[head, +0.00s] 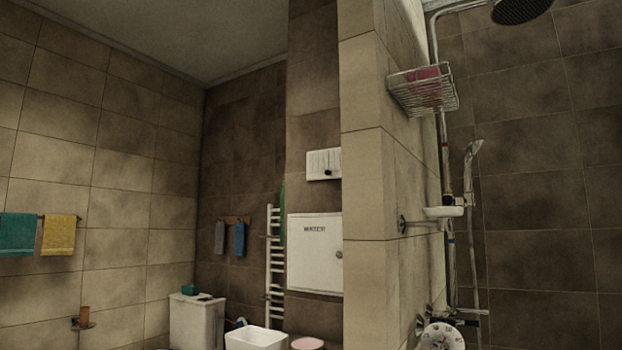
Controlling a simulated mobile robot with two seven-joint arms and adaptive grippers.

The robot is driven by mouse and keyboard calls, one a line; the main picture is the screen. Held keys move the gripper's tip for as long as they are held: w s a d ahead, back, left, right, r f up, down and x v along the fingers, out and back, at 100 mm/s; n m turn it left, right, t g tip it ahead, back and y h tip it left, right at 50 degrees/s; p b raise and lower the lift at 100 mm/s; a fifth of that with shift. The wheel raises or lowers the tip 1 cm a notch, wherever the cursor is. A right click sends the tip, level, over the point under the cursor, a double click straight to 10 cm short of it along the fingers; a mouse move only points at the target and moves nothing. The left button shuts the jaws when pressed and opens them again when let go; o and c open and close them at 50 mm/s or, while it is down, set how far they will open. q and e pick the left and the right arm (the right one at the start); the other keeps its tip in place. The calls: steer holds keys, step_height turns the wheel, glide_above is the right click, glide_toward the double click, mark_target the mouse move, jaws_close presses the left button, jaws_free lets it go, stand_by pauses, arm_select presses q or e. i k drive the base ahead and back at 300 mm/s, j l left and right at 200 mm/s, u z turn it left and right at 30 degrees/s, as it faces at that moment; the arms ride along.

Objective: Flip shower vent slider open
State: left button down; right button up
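A white vent plate (318,163) with vertical slots is mounted on the dark tiled wall, left of the light tiled partition. A small dark slider knob (329,172) shows low on the plate, right of its middle. The vent is too small in view to tell how far its slots are covered. Neither of my grippers shows in the head view.
A white wall cabinet (315,253) is below the vent. A light tiled partition (369,200) stands right of it, with a wire basket (425,91) and shower fittings beyond. A towel radiator (273,270), white cistern (196,322) and white basin (256,339) are lower left.

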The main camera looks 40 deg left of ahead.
mark_target(328, 172)
steer(key=j+z, duration=0.15)
steer(key=j, duration=0.65)
steer(key=j+z, duration=0.1)
steer(key=j, duration=0.65)
steer(key=k+j+z, duration=0.15)
steer(key=j, duration=0.65)
